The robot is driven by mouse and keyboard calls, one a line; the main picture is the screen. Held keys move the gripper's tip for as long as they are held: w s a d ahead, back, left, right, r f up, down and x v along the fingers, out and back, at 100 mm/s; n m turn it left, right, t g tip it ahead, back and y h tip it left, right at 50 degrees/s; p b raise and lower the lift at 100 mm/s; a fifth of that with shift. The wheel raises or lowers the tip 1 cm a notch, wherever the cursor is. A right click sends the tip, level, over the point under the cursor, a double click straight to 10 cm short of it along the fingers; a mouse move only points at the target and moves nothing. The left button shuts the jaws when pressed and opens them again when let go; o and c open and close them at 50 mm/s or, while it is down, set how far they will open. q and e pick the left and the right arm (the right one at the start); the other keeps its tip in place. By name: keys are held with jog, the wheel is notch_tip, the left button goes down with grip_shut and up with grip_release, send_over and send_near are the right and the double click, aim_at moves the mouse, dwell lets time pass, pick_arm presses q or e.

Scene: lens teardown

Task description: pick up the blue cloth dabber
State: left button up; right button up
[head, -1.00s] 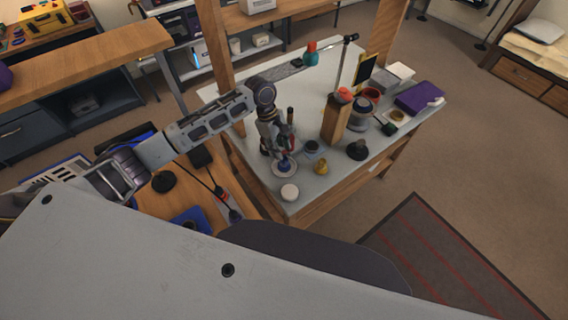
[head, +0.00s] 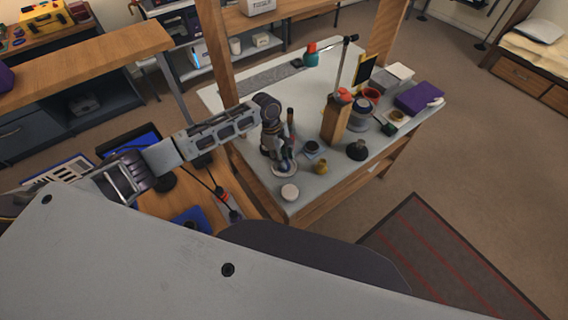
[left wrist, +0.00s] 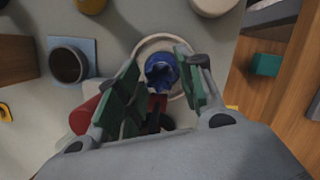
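The blue cloth dabber (left wrist: 161,71) is a crumpled blue bundle on a round pale dish (left wrist: 146,45), seen near the middle of the left wrist view. My left gripper (left wrist: 158,62) is open, with one green-padded finger on each side of the dabber. A narrow gap seems to show on each side; whether a pad touches it I cannot tell. In the head view my left gripper (head: 283,161) points down over the dish (head: 285,174) near the table's front corner and mostly hides the dabber. My right gripper is not in view.
A white round pot (head: 289,192), a yellow bottle (head: 320,167), a dark cup (left wrist: 68,64) and a black-based item (head: 357,150) stand close by. A red item (left wrist: 84,116) lies beside the left finger. A wooden block (head: 335,121) stands farther right.

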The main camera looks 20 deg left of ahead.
pick_arm(q)
jog(key=shift+d+f, duration=0.2)
jog(key=shift+f, duration=0.5)
jog(key=c, duration=0.6)
